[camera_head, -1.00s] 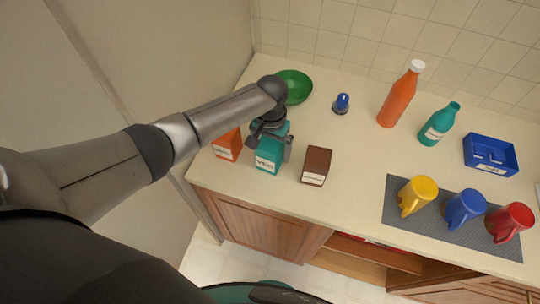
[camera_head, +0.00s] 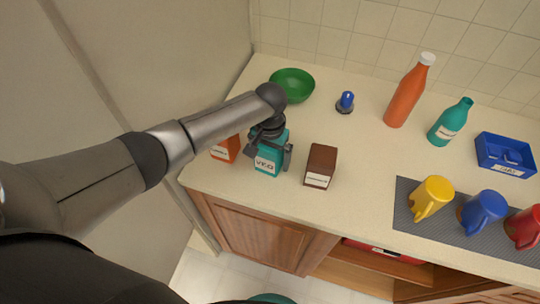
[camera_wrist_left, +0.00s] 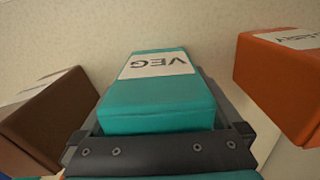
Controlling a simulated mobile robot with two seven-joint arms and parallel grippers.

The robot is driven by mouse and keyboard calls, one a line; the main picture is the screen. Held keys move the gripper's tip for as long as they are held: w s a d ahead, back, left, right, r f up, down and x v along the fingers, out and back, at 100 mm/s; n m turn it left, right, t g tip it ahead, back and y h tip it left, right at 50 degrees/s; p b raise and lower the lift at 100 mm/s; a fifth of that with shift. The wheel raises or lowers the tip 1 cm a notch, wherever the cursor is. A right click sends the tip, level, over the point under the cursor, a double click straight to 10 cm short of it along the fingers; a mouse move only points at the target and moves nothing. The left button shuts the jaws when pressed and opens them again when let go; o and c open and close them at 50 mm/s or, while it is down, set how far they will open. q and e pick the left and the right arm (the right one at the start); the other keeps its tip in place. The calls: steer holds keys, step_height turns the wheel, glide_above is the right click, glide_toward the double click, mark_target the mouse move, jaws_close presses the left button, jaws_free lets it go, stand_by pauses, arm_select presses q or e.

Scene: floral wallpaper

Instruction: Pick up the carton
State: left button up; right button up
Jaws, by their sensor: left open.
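A teal carton labelled VEG (camera_head: 266,165) stands on the counter between an orange carton (camera_head: 227,150) on its left and a brown carton (camera_head: 320,165) on its right. My left gripper (camera_head: 270,151) is over the teal carton, with a finger on either side of it. It is open. In the left wrist view the teal carton (camera_wrist_left: 157,95) lies between the fingers; I cannot tell whether they touch it. The brown carton (camera_wrist_left: 45,120) and the orange carton (camera_wrist_left: 285,80) flank it there. My right gripper is not in view.
A green bowl (camera_head: 292,84) and a blue-topped object (camera_head: 345,101) stand behind. An orange bottle (camera_head: 408,92), a teal bottle (camera_head: 450,121) and a blue tray (camera_head: 505,156) are to the right. Several mugs stand on a grey mat (camera_head: 404,207). The counter's front edge is close to the cartons.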

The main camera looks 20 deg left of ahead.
arm_select(q)
steer(key=shift+c, duration=0.4)
steer(key=c, duration=1.3)
steer(key=shift+c, duration=0.8)
steer(key=shift+r, duration=0.15)
